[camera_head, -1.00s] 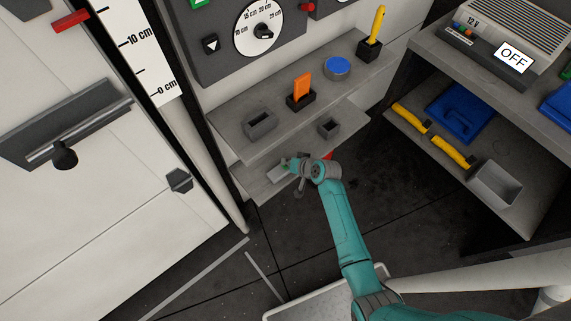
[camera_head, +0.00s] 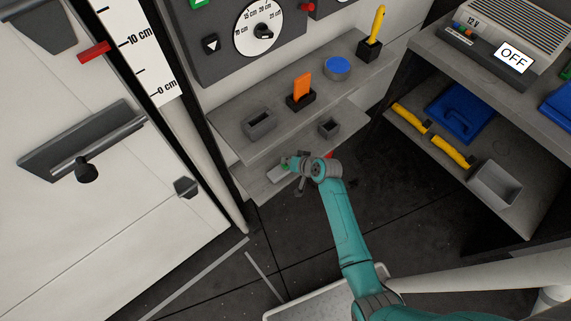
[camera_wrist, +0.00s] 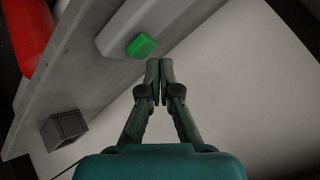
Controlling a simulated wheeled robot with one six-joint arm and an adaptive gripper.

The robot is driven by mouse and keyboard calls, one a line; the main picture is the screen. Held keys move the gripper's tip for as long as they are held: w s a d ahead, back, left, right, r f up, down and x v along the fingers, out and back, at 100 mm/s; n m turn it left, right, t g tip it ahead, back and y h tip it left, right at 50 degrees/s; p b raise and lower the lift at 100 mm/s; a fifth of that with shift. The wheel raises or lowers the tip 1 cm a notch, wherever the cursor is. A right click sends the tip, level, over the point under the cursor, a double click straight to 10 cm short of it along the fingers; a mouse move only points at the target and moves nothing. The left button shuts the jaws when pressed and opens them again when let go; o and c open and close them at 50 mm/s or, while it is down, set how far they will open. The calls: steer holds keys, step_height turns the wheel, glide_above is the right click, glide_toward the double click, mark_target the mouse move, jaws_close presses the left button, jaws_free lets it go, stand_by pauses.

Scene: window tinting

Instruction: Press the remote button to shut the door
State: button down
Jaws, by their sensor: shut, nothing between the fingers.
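The remote is a pale grey box (camera_head: 281,173) on the low shelf, with a green button (camera_wrist: 141,45) that shows clearly in the wrist view. My gripper (camera_wrist: 159,80) is shut and empty. In the wrist view its tips appear just right of and below the button; I cannot tell whether they touch it. In the head view my gripper (camera_head: 287,163) is over the remote and partly hides it. The door (camera_head: 150,235) is the large white panel at the left, with a dark handle bar (camera_head: 85,150).
The shelf above holds grey holders, an orange tool (camera_head: 302,86) and a blue tin (camera_head: 337,68). In the wrist view, a red object (camera_wrist: 30,35) and a small grey box (camera_wrist: 65,130) lie at the left. A shelf unit (camera_head: 440,160) stands at the right.

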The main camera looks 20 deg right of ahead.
steer(key=shift+r, duration=2.65)
steer(key=t+h, duration=0.1)
steer(key=h, duration=0.1)
glide_toward(287, 166)
steer(key=s+a, duration=0.2)
steer(key=s, duration=0.3)
steer(key=s+r+t+h, duration=0.1)
steer(key=s+r+t, duration=0.15)
steer(key=s, duration=0.85)
steer(key=s+r+n+t, duration=0.3)
steer(key=s+r+n, duration=0.1)
steer(key=s+r, duration=1.5)
step_height(287, 166, up, 4)
steer(key=shift+s+d+r+h, duration=0.15)
steer(key=shift+h, duration=0.25)
